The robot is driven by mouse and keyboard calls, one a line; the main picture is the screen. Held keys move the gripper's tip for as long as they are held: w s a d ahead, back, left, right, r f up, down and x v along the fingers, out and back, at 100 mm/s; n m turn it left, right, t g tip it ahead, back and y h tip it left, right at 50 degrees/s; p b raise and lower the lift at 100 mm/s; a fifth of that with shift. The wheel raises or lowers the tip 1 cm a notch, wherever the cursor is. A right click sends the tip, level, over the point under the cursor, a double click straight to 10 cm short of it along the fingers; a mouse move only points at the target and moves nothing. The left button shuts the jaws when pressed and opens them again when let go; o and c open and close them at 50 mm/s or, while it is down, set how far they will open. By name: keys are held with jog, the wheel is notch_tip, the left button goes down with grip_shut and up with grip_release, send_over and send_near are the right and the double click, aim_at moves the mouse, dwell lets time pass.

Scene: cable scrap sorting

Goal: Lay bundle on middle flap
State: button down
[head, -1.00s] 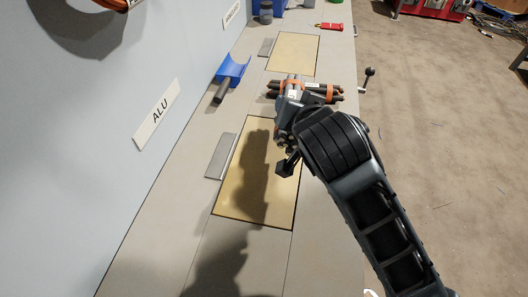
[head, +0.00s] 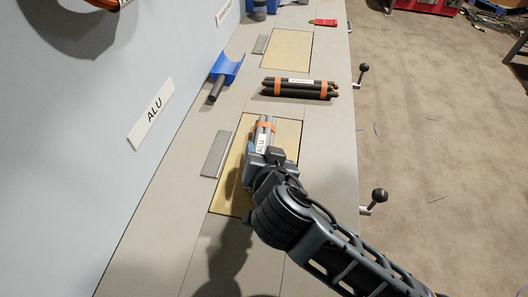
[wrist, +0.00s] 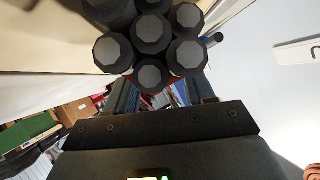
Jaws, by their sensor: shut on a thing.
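My gripper (head: 262,158) is shut on a grey bundle (head: 265,133) with orange bands and a white ALU label. The bundle is over the nearer yellow flap (head: 288,133), close to its far end and roughly lengthwise along it. Whether it touches the flap is unclear. In the wrist view the round cut ends of the bundle (wrist: 150,45) fill the top, in front of the jaws. A farther yellow flap (head: 287,50) lies empty. My arm hides the near right part of the nearer flap.
A dark bundle (head: 300,89) with orange bands lies between the two flaps. A blue scoop (head: 225,70) lies by the wall, below the height of the ALU sign (head: 151,113). Black-knobbed levers (head: 378,196) stand along the right edge. A red tool (head: 323,22) lies far off.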

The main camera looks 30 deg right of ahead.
jog(key=shift+c, duration=1.7)
grip_release()
jog(key=b+v, duration=0.1)
jog(key=v, duration=1.1)
jog(key=shift+f, duration=0.1)
